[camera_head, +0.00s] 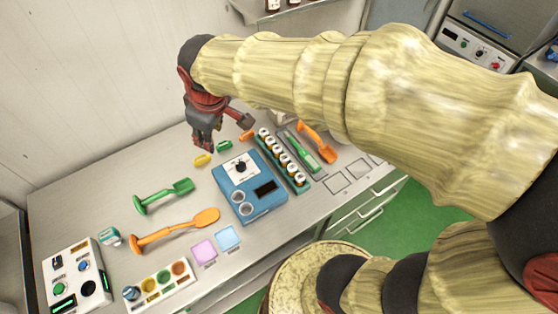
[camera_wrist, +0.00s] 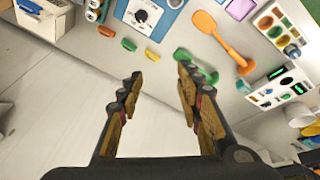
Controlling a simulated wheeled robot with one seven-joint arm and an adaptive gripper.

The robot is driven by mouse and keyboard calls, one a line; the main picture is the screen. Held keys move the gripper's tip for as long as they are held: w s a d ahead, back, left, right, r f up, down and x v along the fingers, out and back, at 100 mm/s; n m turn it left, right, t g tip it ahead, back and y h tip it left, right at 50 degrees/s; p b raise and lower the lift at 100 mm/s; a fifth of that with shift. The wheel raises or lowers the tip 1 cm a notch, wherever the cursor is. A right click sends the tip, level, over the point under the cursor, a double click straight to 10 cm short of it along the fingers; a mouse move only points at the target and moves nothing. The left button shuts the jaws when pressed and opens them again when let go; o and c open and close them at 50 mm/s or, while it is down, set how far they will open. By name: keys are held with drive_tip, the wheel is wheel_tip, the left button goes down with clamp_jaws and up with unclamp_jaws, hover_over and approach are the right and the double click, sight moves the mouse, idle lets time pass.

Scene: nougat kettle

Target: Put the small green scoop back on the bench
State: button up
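A green scoop (camera_head: 163,195) lies on the left part of the steel bench (camera_head: 95,190). In the wrist view this green scoop (camera_wrist: 208,75) is partly hidden behind my right-hand finger. Another green tool (camera_head: 303,148) lies on the bench right of the vial rack; I cannot tell which green one is the small scoop. My gripper (camera_head: 226,135) is over the back of the bench, near a small green piece (camera_head: 225,145). In the wrist view my gripper (camera_wrist: 160,92) is open, with nothing between its fingers.
A blue device (camera_head: 248,188) and a vial rack (camera_head: 282,163) stand mid-bench. Orange scoops lie at front left (camera_head: 175,230) and right (camera_head: 318,142). A yellow piece (camera_head: 202,160) lies near my gripper. A control box (camera_head: 76,277) and colored-cup tray (camera_head: 163,284) occupy the left end.

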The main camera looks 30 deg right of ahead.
drive_tip(key=s+d+r+m, duration=0.1)
drive_tip(key=s+d+m, duration=0.2)
drive_tip(key=s, duration=0.5)
drive_tip(key=s+d+r+m+t, duration=0.1)
drive_tip(key=s+d+m, duration=0.3)
drive_tip(key=s+d, duration=0.2)
drive_tip(key=s, duration=0.2)
drive_tip(key=shift+s+m+h, duration=0.3)
drive_tip(key=shift+s, duration=0.1)
drive_tip(key=shift+d, duration=0.1)
wheel_tip(320, 180, down, 11)
drive_tip(key=b, duration=1.1)
drive_tip(key=shift+r, duration=0.15)
drive_tip(key=shift+c, duration=0.6)
